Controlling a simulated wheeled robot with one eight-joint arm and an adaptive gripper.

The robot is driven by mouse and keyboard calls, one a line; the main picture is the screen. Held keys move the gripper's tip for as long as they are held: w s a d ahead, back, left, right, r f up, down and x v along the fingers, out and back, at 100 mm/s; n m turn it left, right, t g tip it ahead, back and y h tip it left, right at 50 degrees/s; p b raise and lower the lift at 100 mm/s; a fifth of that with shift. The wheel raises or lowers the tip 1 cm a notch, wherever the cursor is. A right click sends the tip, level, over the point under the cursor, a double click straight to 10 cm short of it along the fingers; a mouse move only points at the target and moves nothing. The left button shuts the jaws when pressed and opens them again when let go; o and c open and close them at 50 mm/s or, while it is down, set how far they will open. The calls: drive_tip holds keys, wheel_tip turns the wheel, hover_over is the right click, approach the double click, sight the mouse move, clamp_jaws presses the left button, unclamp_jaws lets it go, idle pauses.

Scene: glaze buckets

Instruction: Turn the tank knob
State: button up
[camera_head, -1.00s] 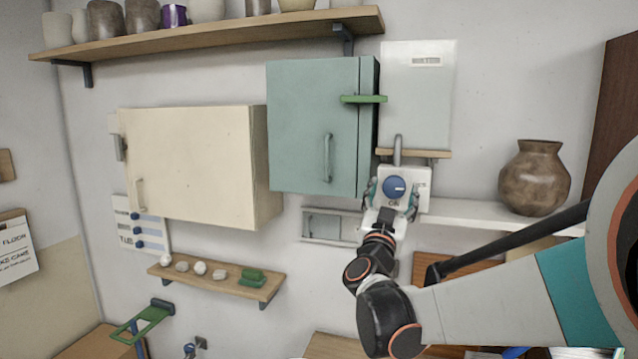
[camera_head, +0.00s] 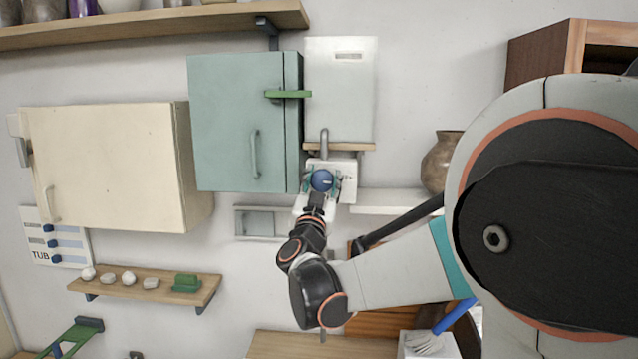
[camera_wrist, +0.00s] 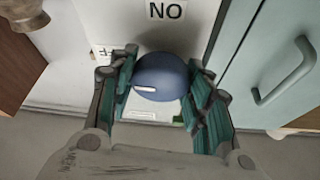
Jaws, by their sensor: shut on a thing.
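The tank knob (camera_head: 321,180) is a round blue knob on a white plate (camera_head: 349,187) below the tap of the pale tank (camera_head: 340,95). In the wrist view the blue knob (camera_wrist: 163,77) has a white mark on its left side. That view is upside down, so the plate's ON label (camera_wrist: 166,10) reads as NO. My gripper (camera_head: 321,184) reaches the knob from below and is shut on it. In the wrist view, my gripper's teal-padded fingers (camera_wrist: 162,88) press on either side of it. The knob's underside against the plate is hidden.
A teal cabinet (camera_head: 235,125) with a green latch (camera_head: 288,94) hangs close left of the tank. A brown vase (camera_head: 440,165) stands on a white shelf (camera_head: 385,203) to the right. A small grey-framed box (camera_head: 259,223) is below the cabinet.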

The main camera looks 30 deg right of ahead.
drive_tip(key=m+g, duration=0.1)
drive_tip(key=m, duration=0.1)
drive_tip(key=shift+m+h+b, duration=0.3)
drive_tip(key=shift+m+h, duration=0.1)
drive_tip(key=o, duration=1.1)
drive_tip(key=v, duration=1.2)
